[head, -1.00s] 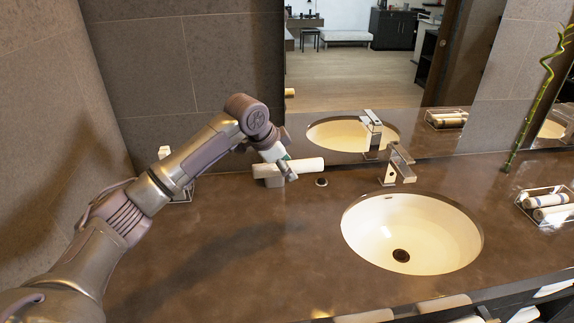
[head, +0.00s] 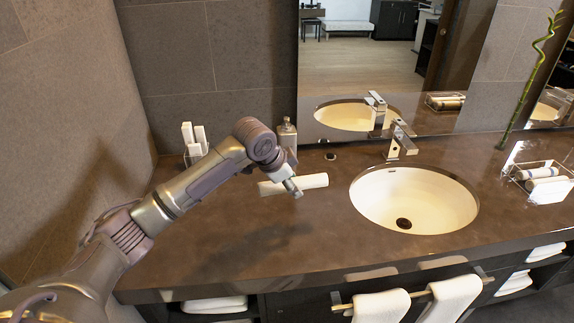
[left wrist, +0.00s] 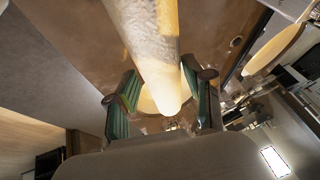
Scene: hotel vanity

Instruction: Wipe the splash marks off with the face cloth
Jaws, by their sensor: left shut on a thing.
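The face cloth is a cream-white roll (head: 313,181) lying crosswise in my left gripper (head: 291,186), above or on the brown counter (head: 230,255) left of the sink. I cannot tell whether it touches the counter. In the left wrist view the roll (left wrist: 148,40) runs between the green-padded fingers of the left gripper (left wrist: 165,98), which is shut on it. I cannot make out splash marks; a dark patch under the arm looks like its shadow. My right gripper is not in view.
An oval sink (head: 440,200) with a chrome faucet (head: 402,138) is to the right. A soap dispenser (head: 287,136) stands behind the gripper. A holder with white rolls (head: 194,140) is at back left, a wire tray (head: 540,185) at right. Towels (head: 382,306) hang in front.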

